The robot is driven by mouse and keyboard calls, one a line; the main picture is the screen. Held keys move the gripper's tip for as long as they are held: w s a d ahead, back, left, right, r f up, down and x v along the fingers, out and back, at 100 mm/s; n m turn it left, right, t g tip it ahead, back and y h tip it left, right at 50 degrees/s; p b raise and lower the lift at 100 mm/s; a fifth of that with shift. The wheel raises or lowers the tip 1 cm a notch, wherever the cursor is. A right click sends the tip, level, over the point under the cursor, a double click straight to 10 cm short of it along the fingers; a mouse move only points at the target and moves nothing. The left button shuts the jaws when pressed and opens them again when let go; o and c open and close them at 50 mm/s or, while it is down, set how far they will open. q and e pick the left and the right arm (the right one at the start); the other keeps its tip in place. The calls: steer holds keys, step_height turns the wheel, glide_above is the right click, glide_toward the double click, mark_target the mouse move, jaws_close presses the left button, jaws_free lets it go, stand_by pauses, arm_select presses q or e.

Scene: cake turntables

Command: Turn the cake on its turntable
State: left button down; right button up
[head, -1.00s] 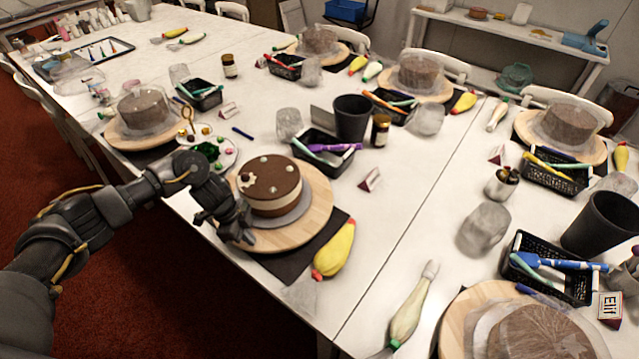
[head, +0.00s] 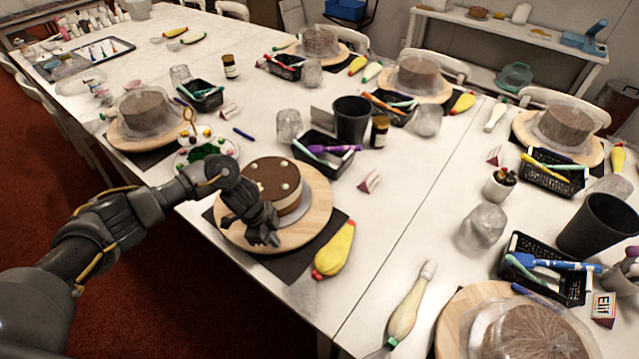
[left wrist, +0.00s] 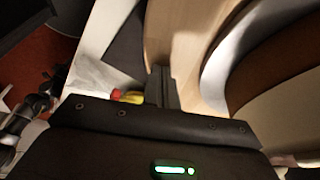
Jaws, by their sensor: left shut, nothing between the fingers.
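The cake (head: 272,179) has a brown top with pale dots and a cream band. It stands on a grey board on a round wooden turntable (head: 312,222), which sits on a black mat. My left gripper (head: 264,240) is shut and empty, pointing down at the near side of the turntable, in front of the cake. In the left wrist view the shut fingers (left wrist: 160,85) are at the wooden turntable's edge (left wrist: 160,35), with the cake (left wrist: 285,75) to the right. Whether they touch the wood I cannot tell. My right gripper is not in view.
A yellow piping bag (head: 335,250) lies right of the turntable. A black basket (head: 322,160) with tools and a black cup (head: 352,118) stand behind it. A plate of colours (head: 205,155) is at the back left.

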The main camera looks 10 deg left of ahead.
mark_target(313, 231)
arm_select(q)
steer(key=d, duration=0.1)
steer(key=w+d, duration=0.1)
steer(key=d, duration=0.1)
steer(key=w+d, duration=0.1)
steer(key=d, duration=0.1)
steer(key=shift+w+d, duration=0.15)
steer(key=shift+d, duration=0.05)
steer(key=shift+w+d+b, duration=0.1)
steer(key=shift+b, duration=0.25)
steer(key=w+d+b, duration=0.1)
steer(key=w+d, duration=0.1)
steer(key=w+d+b, duration=0.1)
steer(key=d+b, duration=0.1)
steer(key=shift+w+f, duration=0.2)
steer(key=shift+w, duration=0.15)
steer(key=shift+w+d+r+b, duration=0.15)
steer(key=shift+w+b, duration=0.05)
steer(key=shift+b, duration=0.15)
step_height(313, 231, up, 3)
steer(key=p, duration=0.3)
